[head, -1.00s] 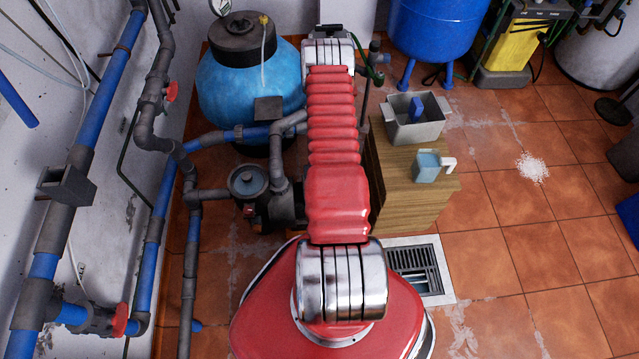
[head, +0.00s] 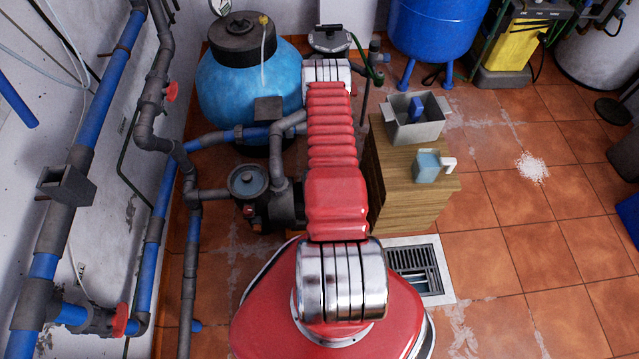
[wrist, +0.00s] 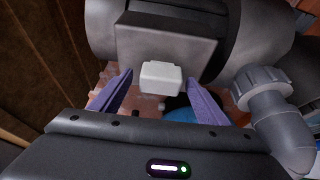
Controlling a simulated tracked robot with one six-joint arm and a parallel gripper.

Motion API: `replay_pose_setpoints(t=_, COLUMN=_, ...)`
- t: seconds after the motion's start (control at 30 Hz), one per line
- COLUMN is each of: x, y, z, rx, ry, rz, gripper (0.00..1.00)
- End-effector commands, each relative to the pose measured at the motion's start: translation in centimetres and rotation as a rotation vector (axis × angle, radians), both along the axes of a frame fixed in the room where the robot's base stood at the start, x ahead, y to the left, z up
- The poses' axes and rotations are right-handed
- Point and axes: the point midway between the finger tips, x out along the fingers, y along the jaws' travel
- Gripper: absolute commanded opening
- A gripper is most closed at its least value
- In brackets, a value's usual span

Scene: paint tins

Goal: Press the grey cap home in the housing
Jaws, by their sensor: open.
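In the wrist view, the pale grey cap (wrist: 161,79) shows at the lower edge of the grey box-shaped housing (wrist: 143,42), and it stands out from the housing's face. How deep it sits cannot be told. My gripper (wrist: 159,74) is open, with its two purple fingers on either side of the cap and a visible gap at each side. Whether the fingertips reach level with the cap is unclear. In the head view, my arm hides the gripper, and I cannot make out the cap there.
A grey elbow pipe with a ribbed nut (wrist: 263,88) is close on the right in the wrist view. A brown wooden surface is at left. In the head view, a wooden cabinet (head: 405,195) carries a grey bin (head: 428,130) and a jug (head: 427,167), right of my arm.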

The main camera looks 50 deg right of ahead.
Motion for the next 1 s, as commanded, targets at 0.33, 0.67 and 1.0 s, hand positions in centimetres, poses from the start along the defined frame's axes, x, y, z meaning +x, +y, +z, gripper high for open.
replay_pose_setpoints(t=0.33, x=0.1, y=-0.09, z=-0.27, rx=0.0, ry=0.0, rz=0.0, gripper=0.69)
replay_pose_setpoints(t=0.67, x=0.09, y=-0.1, z=-0.26, rx=0.0, ry=0.0, rz=0.0, gripper=0.65)
replay_pose_setpoints(t=1.0, x=0.08, y=-0.1, z=-0.26, rx=0.0, ry=0.0, rz=0.0, gripper=0.41)
